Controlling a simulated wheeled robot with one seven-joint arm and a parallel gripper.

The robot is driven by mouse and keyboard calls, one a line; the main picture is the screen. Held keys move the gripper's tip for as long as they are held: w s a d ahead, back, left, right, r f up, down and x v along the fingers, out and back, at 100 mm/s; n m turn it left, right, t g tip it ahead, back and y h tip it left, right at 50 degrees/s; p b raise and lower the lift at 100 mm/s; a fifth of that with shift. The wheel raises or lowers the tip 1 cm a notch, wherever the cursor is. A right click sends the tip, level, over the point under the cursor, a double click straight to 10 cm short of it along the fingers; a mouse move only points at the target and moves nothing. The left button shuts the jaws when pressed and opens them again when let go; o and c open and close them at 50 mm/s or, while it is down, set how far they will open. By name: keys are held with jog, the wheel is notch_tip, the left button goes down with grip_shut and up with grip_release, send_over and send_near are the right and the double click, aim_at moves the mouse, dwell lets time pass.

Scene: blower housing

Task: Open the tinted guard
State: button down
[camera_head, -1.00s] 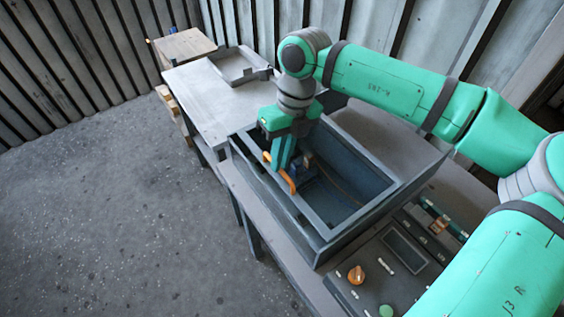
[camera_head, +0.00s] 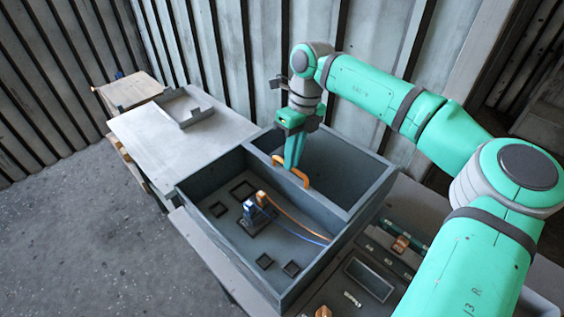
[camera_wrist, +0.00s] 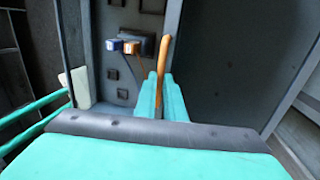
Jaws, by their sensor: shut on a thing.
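The tinted guard (camera_head: 340,160) is a dark, framed panel over the back right part of the grey housing (camera_head: 245,262). Its orange handle (camera_head: 302,179) sits along the guard's left edge. My gripper (camera_head: 291,165) is shut on this handle, pointing down. In the wrist view the handle (camera_wrist: 164,48) stands between the fingers (camera_wrist: 160,98), with the dark guard (camera_wrist: 235,60) to the right. The front left part of the housing is uncovered. It shows a blue connector (camera_head: 249,210) and an orange connector (camera_head: 262,198) with cables.
A grey table (camera_head: 150,140) with a shallow tray (camera_head: 188,108) stands at the left. A control panel (camera_head: 345,298) with an orange knob (camera_head: 323,312) lies in front right. A corrugated wall (camera_head: 240,50) rises close behind the housing. The floor at far left is clear.

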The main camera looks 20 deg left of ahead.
jog(key=shift+w+d, duration=0.1)
jog(key=shift+w, duration=0.1)
jog(key=shift+s, duration=0.2)
jog(key=c, duration=2)
grip_release()
jog(key=shift+o, duration=0.8)
jog(key=shift+s+a, duration=0.2)
jog(key=shift+a, duration=0.15)
jog(key=shift+d, duration=0.1)
